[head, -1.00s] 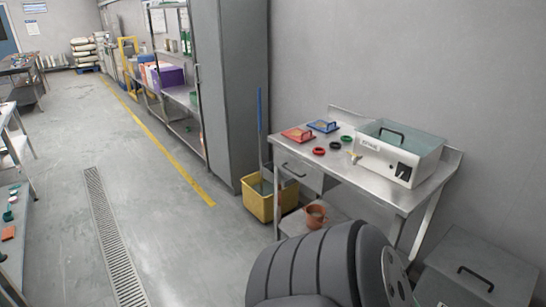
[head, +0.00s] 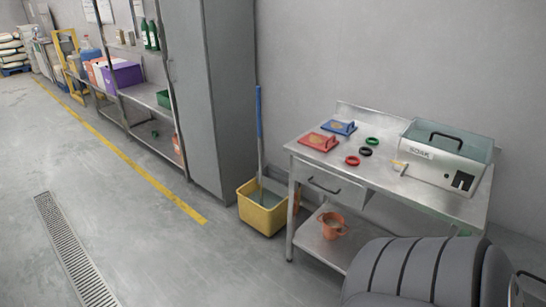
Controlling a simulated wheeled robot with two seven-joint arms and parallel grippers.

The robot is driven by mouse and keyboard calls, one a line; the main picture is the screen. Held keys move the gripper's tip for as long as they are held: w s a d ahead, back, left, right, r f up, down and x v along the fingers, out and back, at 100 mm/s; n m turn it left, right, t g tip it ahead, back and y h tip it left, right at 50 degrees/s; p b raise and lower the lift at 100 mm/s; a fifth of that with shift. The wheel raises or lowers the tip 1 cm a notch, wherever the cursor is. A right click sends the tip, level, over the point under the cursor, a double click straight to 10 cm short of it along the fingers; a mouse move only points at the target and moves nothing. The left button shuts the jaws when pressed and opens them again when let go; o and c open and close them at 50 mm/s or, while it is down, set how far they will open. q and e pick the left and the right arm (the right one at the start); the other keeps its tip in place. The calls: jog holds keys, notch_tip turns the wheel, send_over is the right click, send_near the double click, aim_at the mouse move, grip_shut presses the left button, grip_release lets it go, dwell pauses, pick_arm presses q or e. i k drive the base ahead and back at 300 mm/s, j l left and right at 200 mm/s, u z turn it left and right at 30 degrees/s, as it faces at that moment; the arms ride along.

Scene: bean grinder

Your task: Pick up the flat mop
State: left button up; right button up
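A mop with a blue-topped upright handle (head: 259,118) stands in a yellow bucket (head: 263,217) on the floor. The bucket is between the tall grey cabinet and the steel table, close to the wall. The mop's head is down in the bucket, and I cannot make out its shape. Neither of my grippers shows in the head view. A dark grey ribbed part, likely of my own arm, fills the bottom right.
A steel table (head: 435,200) holds a boxy machine (head: 428,160), red and blue handled plates and several coloured rings. An orange jug (head: 331,226) stands on its lower shelf. A grey cabinet (head: 222,100) stands left of the bucket. The floor (head: 170,250) in front is clear.

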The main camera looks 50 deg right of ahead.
aim_at(258, 88)
jog(key=i+l+u, duration=0.2)
jog(key=i, duration=0.7)
jog(key=i+z, duration=0.15)
jog(key=z, duration=0.3)
jog(key=i+j+z, duration=0.15)
jog(key=z, duration=0.3)
jog(key=j+z, duration=0.1)
jog(key=z, duration=0.35)
jog(key=i+j+z, duration=0.1)
jog(key=z, duration=0.35)
jog(key=j+z, duration=0.1)
jog(key=z, duration=0.35)
